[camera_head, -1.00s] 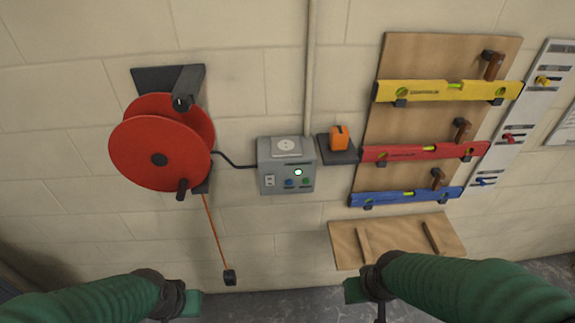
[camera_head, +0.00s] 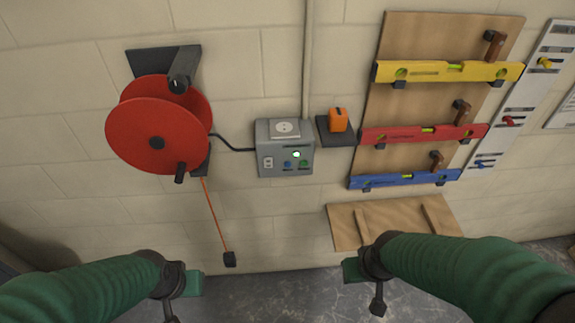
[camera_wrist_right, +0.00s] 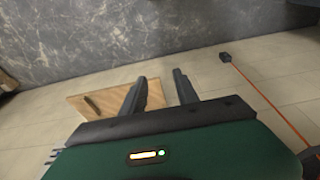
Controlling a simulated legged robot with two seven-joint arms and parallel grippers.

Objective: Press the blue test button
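The blue test button (camera_head: 288,166) is a small blue dot on the front of a grey wall box (camera_head: 285,148). The button is not visible there.
A red cable reel (camera_head: 157,130) hangs left of the box, with an orange cord ending in a black plug (camera_head: 229,259). An orange device (camera_head: 338,120) rests on a small shelf at right. Spirit levels hang on a board (camera_head: 393,108). A wooden panel (camera_head: 390,223) lies below.

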